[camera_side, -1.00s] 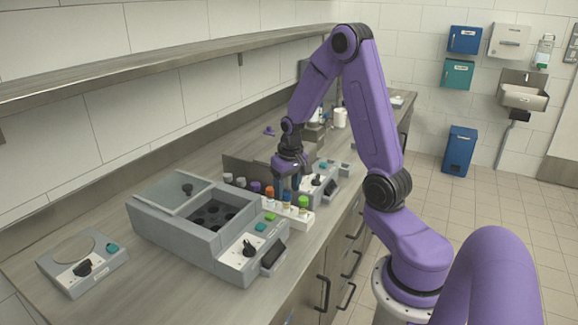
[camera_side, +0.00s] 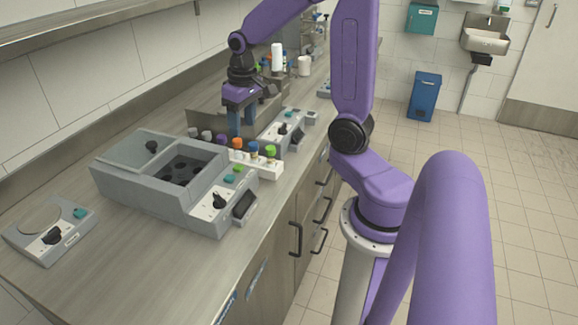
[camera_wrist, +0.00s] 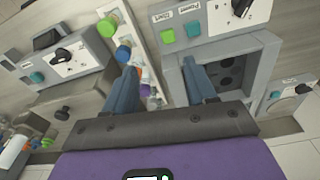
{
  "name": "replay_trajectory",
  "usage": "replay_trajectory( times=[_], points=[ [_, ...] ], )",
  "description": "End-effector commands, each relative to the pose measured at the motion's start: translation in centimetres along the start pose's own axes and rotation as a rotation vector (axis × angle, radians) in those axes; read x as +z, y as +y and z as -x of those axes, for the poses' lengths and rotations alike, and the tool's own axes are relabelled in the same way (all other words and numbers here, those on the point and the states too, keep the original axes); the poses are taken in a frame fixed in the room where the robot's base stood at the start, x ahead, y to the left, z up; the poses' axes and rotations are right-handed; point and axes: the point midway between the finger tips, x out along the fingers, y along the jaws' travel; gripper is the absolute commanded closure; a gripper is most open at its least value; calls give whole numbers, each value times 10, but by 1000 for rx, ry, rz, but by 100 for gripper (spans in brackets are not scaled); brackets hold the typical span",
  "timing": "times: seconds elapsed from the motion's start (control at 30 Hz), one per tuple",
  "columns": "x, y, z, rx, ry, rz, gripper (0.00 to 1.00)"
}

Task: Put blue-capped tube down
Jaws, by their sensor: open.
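The blue-capped tube (camera_side: 254,149) stands upright in the white rack (camera_side: 266,171), between the orange-capped tube (camera_side: 237,144) and the green-capped tube (camera_side: 270,152). In the wrist view its blue cap (camera_wrist: 122,54) shows near the left finger, outside the gap between the fingers. My gripper (camera_side: 241,131) is open and empty, pointing down just behind and above the row of caps. Both fingers (camera_wrist: 160,68) show apart in the wrist view. The left one hides part of the rack.
More bottles and a white cylinder (camera_side: 277,57) stand farther back.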

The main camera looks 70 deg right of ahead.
Motion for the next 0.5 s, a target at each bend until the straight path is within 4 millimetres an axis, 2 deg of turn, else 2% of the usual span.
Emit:
replay_trajectory(
  times=[0.03,0.2,0.4,0.5],
  points=[
    [8,-17,2,-7,-3,71,44],
    [38,-65,7,-28,-16,289,44],
    [84,-107,13,-49,-30,546,44],
    [110,-122,16,-58,-38,673,44]
  ],
)
